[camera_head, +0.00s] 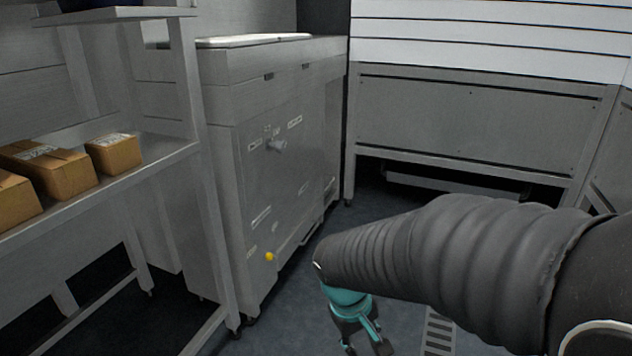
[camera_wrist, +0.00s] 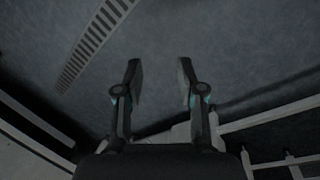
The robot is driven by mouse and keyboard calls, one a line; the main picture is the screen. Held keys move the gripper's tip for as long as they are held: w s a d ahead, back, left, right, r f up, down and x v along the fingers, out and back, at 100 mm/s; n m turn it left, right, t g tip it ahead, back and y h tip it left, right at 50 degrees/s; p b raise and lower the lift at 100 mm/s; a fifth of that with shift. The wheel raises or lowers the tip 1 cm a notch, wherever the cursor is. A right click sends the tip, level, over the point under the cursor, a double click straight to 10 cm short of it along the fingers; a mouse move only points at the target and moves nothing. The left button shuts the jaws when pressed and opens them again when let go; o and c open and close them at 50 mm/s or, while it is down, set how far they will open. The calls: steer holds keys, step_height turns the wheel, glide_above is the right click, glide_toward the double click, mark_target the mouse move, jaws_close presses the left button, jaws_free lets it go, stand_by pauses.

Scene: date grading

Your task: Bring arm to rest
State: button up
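My arm, in a dark ribbed sleeve, reaches in from the right in the head view. My gripper (camera_head: 362,345) hangs below its end, over the floor, partly cut off by the bottom edge. In the wrist view my gripper (camera_wrist: 160,80) shows two dark fingers standing apart. Nothing is between them, only the grey floor (camera_wrist: 220,40) beyond. No part of the gripper is seen touching anything.
A grey metal cabinet (camera_head: 290,150) stands at centre left. A shelf rack (camera_head: 170,155) with several cardboard boxes (camera_head: 115,153) is at the left. A grey panelled bench (camera_head: 470,120) stands at the back. A floor grate (camera_head: 438,335) lies near my arm. Open floor lies between.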

steer(key=s+d+r+m+t+y+p, duration=0.1)
steer(key=s+d+r+m+t+p, duration=0.1)
steer(key=s+r, duration=0.3)
steer(key=s+d+r+m+t+y+p, duration=0.1)
steer(key=s+d+r+m+t+p, duration=0.2)
steer(key=r, duration=1)
steer(key=shift+s+d+y, duration=0.4)
steer(key=shift+s+d, duration=0.65)
steer(key=shift+s, duration=0.1)
